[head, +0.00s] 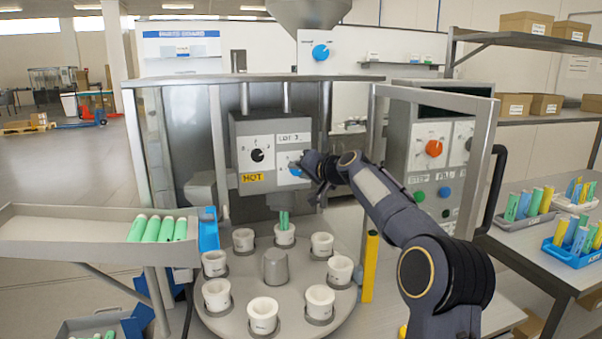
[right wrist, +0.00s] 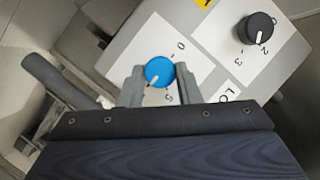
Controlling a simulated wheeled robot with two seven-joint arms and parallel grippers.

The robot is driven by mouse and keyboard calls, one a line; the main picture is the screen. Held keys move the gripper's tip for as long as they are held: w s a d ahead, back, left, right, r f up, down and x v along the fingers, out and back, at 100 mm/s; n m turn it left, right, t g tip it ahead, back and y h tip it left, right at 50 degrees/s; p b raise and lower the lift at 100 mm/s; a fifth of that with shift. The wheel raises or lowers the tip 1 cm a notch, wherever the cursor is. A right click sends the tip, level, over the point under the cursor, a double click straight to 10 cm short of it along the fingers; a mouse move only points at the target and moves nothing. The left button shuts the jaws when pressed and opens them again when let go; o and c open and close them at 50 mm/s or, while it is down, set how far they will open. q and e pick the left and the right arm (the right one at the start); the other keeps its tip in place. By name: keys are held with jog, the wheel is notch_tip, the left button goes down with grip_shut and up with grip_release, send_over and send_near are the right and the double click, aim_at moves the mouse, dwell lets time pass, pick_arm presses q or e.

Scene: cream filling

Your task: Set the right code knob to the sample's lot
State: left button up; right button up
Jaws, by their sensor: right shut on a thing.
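The right code knob is blue (head: 295,168) and sits on the right white dial plate of the grey code box (head: 240,130). My right gripper (head: 303,167) is at that plate and partly covers the knob. In the right wrist view the blue knob (right wrist: 159,71) is between the two fingers, which are shut on it. Its white pointer mark points to the lower left in that view; a 0 and a 5 show on its scale. The left black knob (head: 257,155) is beside it, also in the right wrist view (right wrist: 257,27). A label above reads "LOT 3" with an unclear ending.
A round turntable (head: 225,325) with several white cups stands below the box. Metal frame posts (head: 216,150) stand around it. A control panel (head: 420,165) with an orange knob is at right. A grey tray (head: 80,235) with green tubes is at left.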

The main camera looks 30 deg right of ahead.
jog(key=shift+a+f, duration=0.1)
jog(key=shift+f, duration=0.05)
jog(key=o, duration=1)
jog(key=shift+c, duration=0.2)
jog(key=shift+s, duration=0.1)
jog(key=b+v, duration=0.2)
jog(key=v, duration=0.5)
jog(key=shift+s+r, duration=0.2)
jog(key=shift+s, duration=0.1)
